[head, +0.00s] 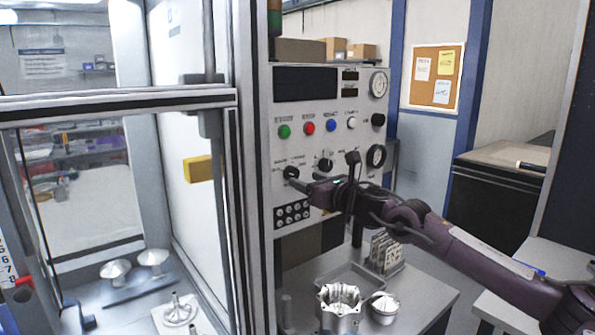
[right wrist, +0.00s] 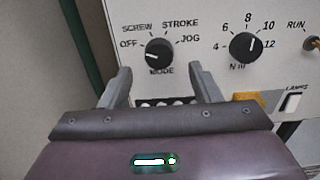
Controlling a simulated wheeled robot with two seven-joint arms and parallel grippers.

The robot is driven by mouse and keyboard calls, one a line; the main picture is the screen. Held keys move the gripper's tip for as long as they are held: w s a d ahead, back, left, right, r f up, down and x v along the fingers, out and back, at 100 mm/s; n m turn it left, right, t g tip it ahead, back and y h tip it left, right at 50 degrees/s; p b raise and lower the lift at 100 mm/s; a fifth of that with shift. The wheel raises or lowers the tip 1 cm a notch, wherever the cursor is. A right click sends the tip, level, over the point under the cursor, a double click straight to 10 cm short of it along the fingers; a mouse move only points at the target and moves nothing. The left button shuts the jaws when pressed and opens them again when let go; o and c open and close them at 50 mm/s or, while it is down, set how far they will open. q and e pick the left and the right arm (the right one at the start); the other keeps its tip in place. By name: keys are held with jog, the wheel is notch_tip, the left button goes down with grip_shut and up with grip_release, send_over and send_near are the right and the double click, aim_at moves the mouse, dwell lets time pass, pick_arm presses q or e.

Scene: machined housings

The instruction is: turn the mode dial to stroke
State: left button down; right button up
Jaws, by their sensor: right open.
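The mode dial (right wrist: 159,53) is a round black knob on the light panel, labelled MODE below, with OFF, SCREW, STROKE and JOG around it. Its white mark sits on the left side, towards OFF. In the head view the dial (head: 291,172) is at the panel's lower left. My right gripper (right wrist: 162,78) is open and empty, with a grey finger to each side below the dial. The dial lies ahead of the gap, and I see no contact. In the head view the right gripper (head: 309,188) is close to the dial. My left gripper is not in view.
A numbered dial (right wrist: 245,46) stands right of the mode dial. Push buttons (head: 292,214) lie below it. Coloured buttons (head: 309,127) run above. A framed glass enclosure (head: 235,200) stands close on the left.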

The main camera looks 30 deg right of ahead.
aim_at(294, 175)
jog(key=w+p, duration=0.1)
jog(key=w, duration=0.3)
jog(key=shift+a+r+p, duration=0.1)
jog(key=shift+a+p, duration=0.1)
jog(key=shift+p, duration=0.2)
jog(key=shift+w, duration=0.3)
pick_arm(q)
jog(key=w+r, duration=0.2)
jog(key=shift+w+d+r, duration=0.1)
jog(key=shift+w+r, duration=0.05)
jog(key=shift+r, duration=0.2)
pick_arm(e)
jog(key=shift+c, duration=0.5)
jog(key=c, duration=0.9)
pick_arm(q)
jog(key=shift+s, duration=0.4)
